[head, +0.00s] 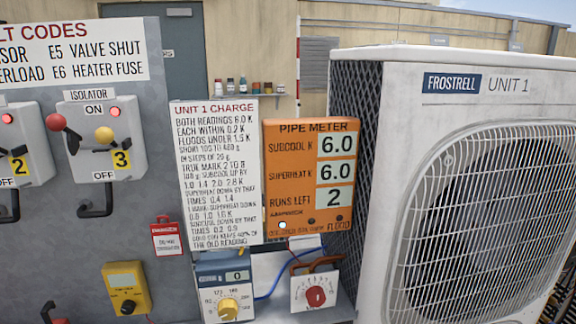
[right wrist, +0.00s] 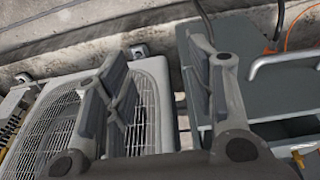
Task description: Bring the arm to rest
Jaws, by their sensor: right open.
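My right gripper (right wrist: 156,62) is open and empty in the right wrist view. Its two dark fingers stand well apart over a pale condenser unit with a round grille (right wrist: 145,105) and a grey-green cart or bench (right wrist: 235,65). Neither gripper nor arm shows in the head view. The orange pipe meter (head: 311,184) there reads subcool 6.0, superheat 6.0 and runs left 2. Below it are a blue box with a yellow knob (head: 228,308) reading 0, and a white dial box with a red knob (head: 316,296).
The Unit 1 condenser (head: 480,180) fills the right side. A white charge sign (head: 217,175) stands left of the meter. A grey panel (head: 150,230) carries isolator boxes (head: 103,140), a red tag (head: 167,238) and a yellow meter (head: 127,288). An orange cable (right wrist: 298,38) lies near the cart.

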